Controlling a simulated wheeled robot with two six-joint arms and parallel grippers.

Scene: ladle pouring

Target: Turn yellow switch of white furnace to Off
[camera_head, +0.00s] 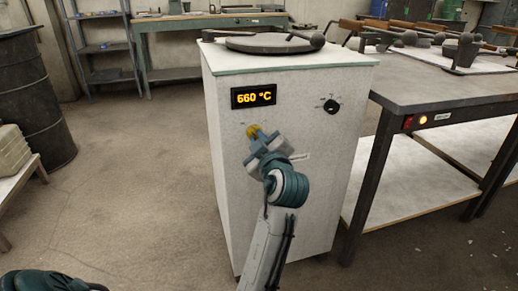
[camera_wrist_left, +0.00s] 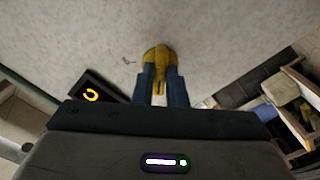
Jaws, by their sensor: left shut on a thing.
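The white furnace (camera_head: 225,130) stands in the middle of the head view, with a display (camera_head: 254,96) reading 660 °C. The yellow switch (camera_head: 253,131) is on its front face, below the display. In the left wrist view the yellow switch (camera_wrist_left: 159,54) sits between the fingertips, its handle lying along the fingers. My left gripper (camera_head: 259,139) is shut on the switch; its fingers also show in the left wrist view (camera_wrist_left: 160,80). The gripper hides part of the switch, and I cannot read its position marks. My right gripper is not clearly in view.
A black knob (camera_head: 331,106) is on the furnace's front, at upper right. A round dark lid (camera_head: 268,43) lies on top. A metal table (camera_head: 440,85) with tools stands right, a dark barrel (camera_head: 35,100) left. The floor between barrel and furnace is clear.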

